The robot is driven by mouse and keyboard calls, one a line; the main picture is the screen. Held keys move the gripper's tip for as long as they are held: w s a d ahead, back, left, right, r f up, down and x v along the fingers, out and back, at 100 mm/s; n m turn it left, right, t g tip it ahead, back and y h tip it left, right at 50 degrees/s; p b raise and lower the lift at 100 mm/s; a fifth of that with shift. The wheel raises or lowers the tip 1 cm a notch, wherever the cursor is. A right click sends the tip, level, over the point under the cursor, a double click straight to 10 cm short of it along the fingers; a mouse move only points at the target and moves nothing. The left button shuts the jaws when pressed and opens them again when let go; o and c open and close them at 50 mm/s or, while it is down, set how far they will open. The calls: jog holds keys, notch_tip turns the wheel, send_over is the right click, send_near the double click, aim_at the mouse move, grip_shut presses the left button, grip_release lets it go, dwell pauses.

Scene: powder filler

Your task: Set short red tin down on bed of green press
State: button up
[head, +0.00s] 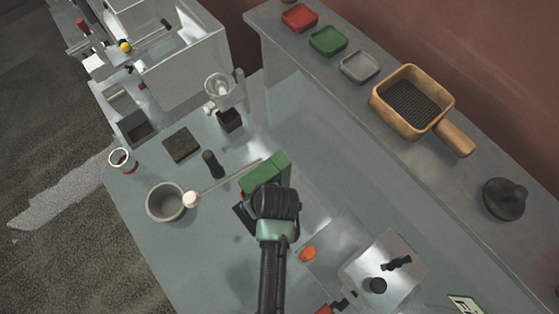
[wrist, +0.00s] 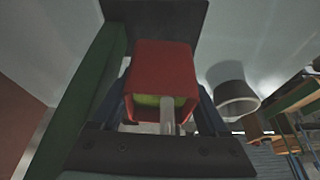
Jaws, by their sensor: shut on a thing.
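The short red tin (wrist: 162,68) is between my gripper's fingers in the wrist view, its open end with a yellow-green inside facing the camera. My gripper (head: 268,205) is shut on the tin. In the head view it is right at the green press (head: 264,173), whose long lever ends in a white knob (head: 190,199). The press's green side also fills the left of the wrist view (wrist: 92,95). A dark plate, apparently the press bed (wrist: 155,18), lies behind the tin. I cannot tell whether the tin touches it. In the head view my gripper mostly hides tin and bed.
A grey bowl (head: 165,203) stands left of the press. A red-rimmed jar (head: 122,160), a dark square pad (head: 181,145) and a small black tamper (head: 212,163) are nearby. An orange piece (head: 308,253) and a metal box (head: 383,270) lie to the right.

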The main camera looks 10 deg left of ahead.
jog(key=shift+a+r+n, duration=0.2)
jog(key=shift+a+n, duration=0.1)
jog(key=shift+s+a, duration=0.15)
jog(key=shift+a, duration=0.1)
jog(key=shift+d, duration=0.1)
jog(key=shift+f+b, duration=1.95)
jog(key=shift+f, duration=1)
jog(key=shift+f+b, duration=0.35)
jog(key=shift+f, duration=0.25)
jog(key=o, duration=1.4)
jog(key=shift+d, duration=0.1)
